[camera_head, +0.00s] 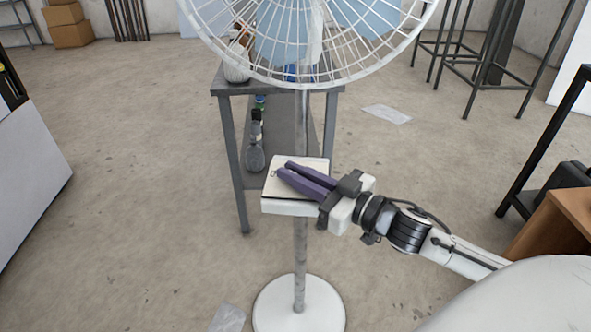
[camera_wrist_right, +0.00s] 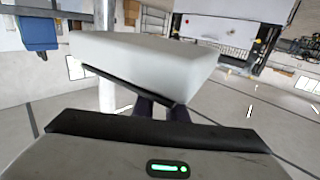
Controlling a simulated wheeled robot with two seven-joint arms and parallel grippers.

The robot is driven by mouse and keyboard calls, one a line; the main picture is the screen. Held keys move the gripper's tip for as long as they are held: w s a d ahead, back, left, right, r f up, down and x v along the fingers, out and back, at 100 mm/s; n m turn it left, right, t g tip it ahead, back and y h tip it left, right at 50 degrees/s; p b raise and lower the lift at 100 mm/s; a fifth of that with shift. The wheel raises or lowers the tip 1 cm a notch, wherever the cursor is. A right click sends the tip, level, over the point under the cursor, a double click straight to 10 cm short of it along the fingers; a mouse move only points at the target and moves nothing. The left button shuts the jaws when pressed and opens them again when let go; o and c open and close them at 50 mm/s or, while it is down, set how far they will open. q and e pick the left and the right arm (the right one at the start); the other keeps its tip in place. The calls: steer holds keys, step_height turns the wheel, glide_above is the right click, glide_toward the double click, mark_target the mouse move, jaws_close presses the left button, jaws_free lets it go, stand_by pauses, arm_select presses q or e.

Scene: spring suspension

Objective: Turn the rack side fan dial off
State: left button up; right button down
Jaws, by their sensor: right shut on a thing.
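The fan has a white wire cage (camera_head: 335,78) on a grey pole (camera_head: 300,262) with a round white base (camera_head: 298,310). A white control box (camera_head: 292,208) sits partway up the pole, and its underside and side show in the right wrist view (camera_wrist_right: 150,65). My right gripper (camera_head: 284,172) reaches over the box from the right, its two purple fingers close together at the box's top face. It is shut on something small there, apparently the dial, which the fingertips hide. The dial's setting cannot be read. My left gripper is not in view.
A grey metal table (camera_head: 228,88) with bottles on its top and lower shelf stands just behind the fan. A white cabinet (camera_head: 30,150) is at the left and a wooden box (camera_head: 560,225) at the right. The floor around the base is mostly clear.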

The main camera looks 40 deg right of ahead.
stand_by(0.4)
steer(key=c, duration=1.8)
jaws_free()
steer(key=shift+w, duration=0.1)
steer(key=shift+s+d+f, duration=0.1)
steer(key=shift+s+d, duration=0.05)
steer(key=shift+s, duration=0.45)
steer(key=v, duration=0.9)
steer(key=shift+s, duration=0.1)
